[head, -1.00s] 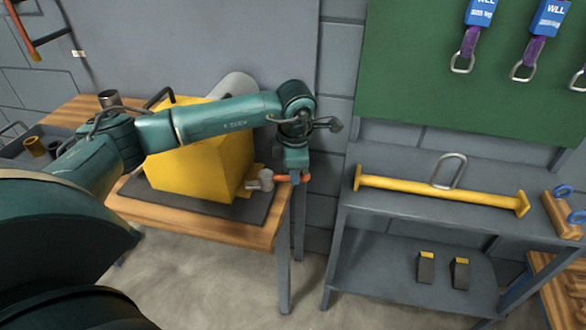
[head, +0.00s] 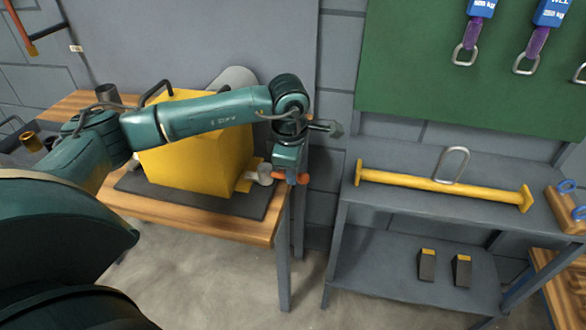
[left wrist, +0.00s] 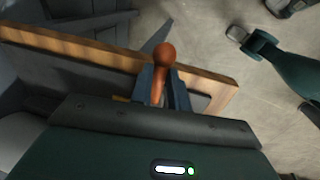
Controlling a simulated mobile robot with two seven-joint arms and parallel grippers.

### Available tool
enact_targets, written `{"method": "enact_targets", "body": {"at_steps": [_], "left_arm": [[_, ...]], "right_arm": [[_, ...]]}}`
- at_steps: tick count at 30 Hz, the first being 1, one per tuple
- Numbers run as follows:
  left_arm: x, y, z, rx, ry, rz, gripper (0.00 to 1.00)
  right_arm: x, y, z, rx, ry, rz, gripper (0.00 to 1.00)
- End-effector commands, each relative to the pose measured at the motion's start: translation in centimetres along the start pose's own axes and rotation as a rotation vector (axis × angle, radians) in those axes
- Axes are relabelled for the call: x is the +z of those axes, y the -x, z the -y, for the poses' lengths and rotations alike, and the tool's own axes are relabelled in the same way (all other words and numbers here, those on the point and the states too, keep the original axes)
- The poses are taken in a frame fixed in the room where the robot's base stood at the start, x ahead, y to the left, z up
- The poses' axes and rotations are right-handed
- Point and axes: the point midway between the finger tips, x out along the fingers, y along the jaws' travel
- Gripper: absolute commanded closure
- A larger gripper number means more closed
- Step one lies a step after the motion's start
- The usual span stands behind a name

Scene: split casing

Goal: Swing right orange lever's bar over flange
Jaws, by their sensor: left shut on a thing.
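The yellow casing (head: 195,150) stands on a dark mat (head: 150,187) on a wooden table. At its right side a yellow flange (head: 243,184) and a grey clamp part (head: 264,173) show. The orange lever (head: 302,178) sticks out at the table's right edge. My left gripper (head: 289,178) points down and is shut on the orange lever. In the left wrist view the lever's orange knob (left wrist: 164,56) rises from between the fingers (left wrist: 160,90). The lever's bar is mostly hidden by my gripper. My right gripper cannot be made out in the head view.
A grey shelf unit (head: 400,203) stands right of the table, with a yellow spreader beam (head: 440,185) on top. Two dark wedges (head: 427,265) are on its lower shelf. A narrow gap separates table and shelf.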

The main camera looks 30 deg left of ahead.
Motion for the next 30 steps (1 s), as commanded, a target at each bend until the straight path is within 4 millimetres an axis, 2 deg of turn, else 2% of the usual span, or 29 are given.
{"method": "enact_targets", "body": {"at_steps": [2, 3, 11, 18, 22, 26, 30], "left_arm": [[0.1, 0.1, 0.0, 0.002, -0.005, 0.003, 1.0], [0.1, 0.1, 0.0, 0.001, -0.005, 0.003, 0.82], [0.1, 0.1, 0.0, 0.0, -0.002, 0.001, 0.61], [0.0, 0.1, 0.0, 0.0, -0.001, 0.001, 0.61], [0.0, 1.0, -0.1, 0.002, 0.0, 0.001, 0.61], [0.1, 3.3, -0.1, 0.005, -0.001, 0.003, 0.61], [0.1, 6.6, -0.1, 0.006, -0.001, 0.003, 0.61]], "right_arm": [[0.1, 0.0, 0.0, -0.001, 0.001, 0.002, 0.66], [0.1, 0.0, 0.0, -0.001, 0.002, 0.003, 0.66], [0.2, 0.0, 0.0, -0.002, 0.003, 0.004, 0.66], [0.2, 0.0, 0.1, -0.002, 0.003, 0.005, 0.66], [0.3, 0.0, 0.1, -0.002, 0.002, 0.005, 0.66], [0.3, -0.1, 0.1, -0.003, 0.001, 0.005, 0.66], [0.4, -0.1, 0.1, -0.004, -0.001, 0.005, 0.66]]}}
